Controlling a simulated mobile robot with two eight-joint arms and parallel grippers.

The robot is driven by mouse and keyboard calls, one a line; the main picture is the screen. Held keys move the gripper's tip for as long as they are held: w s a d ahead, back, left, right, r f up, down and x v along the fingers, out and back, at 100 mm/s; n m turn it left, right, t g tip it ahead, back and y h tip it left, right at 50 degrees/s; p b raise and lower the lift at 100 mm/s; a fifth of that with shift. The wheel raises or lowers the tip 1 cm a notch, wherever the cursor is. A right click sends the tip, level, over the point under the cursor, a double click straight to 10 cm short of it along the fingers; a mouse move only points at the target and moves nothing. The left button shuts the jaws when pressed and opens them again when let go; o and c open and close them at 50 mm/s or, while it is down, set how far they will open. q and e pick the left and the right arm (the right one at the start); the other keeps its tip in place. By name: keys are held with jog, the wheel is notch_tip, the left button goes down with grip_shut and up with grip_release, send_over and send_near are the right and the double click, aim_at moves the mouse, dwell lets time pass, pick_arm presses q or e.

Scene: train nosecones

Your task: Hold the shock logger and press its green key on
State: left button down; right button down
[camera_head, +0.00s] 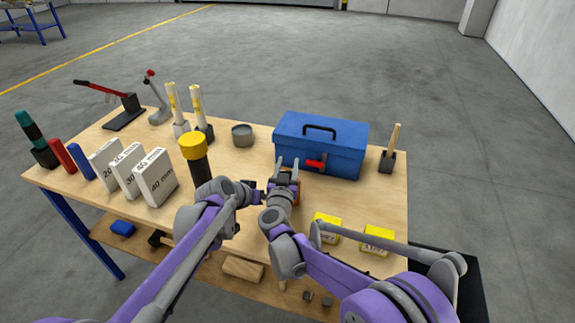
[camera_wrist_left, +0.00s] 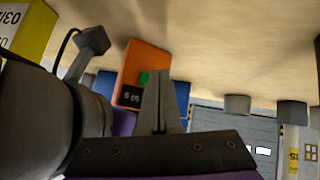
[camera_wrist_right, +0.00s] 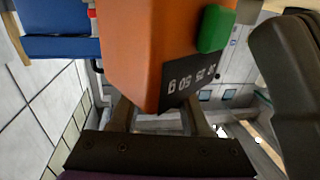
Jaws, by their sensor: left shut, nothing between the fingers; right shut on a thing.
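The shock logger is an orange block with a black panel and a green key. In the right wrist view the logger (camera_wrist_right: 150,45) fills the middle, with the green key (camera_wrist_right: 215,29) on its right side. My right gripper (camera_wrist_right: 158,120) is shut on the logger. In the left wrist view the logger (camera_wrist_left: 150,58) and green key (camera_wrist_left: 144,79) show behind my left gripper (camera_wrist_left: 160,78), which is shut and empty. Its tips lie close to the key; I cannot tell if they touch. In the head view, my right gripper (camera_head: 287,168) mostly hides the logger (camera_head: 296,192).
A blue toolbox (camera_head: 345,150) stands just behind my right gripper. A yellow-capped dark cylinder (camera_head: 194,150) and white blocks (camera_head: 155,178) stand to the left. Yellow boxes (camera_head: 378,238) lie at the front right. The wooden table (camera_head: 235,163) is bare in its middle.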

pick_arm(q)
jog(key=shift+d, duration=0.1)
dwell(0.3)
jog(key=shift+w+d, duration=0.5)
jog(key=shift+d, duration=0.1)
dwell(0.7)
jog(key=shift+s+a, duration=0.1)
jog(key=shift+a, duration=0.05)
jog(key=shift+s+a, duration=0.4)
jog(key=shift+a, duration=0.05)
jog(key=shift+s+a, duration=0.9)
jog(key=shift+a, duration=0.35)
jog(key=shift+s+a, duration=0.9)
jog(key=shift+a, duration=0.3)
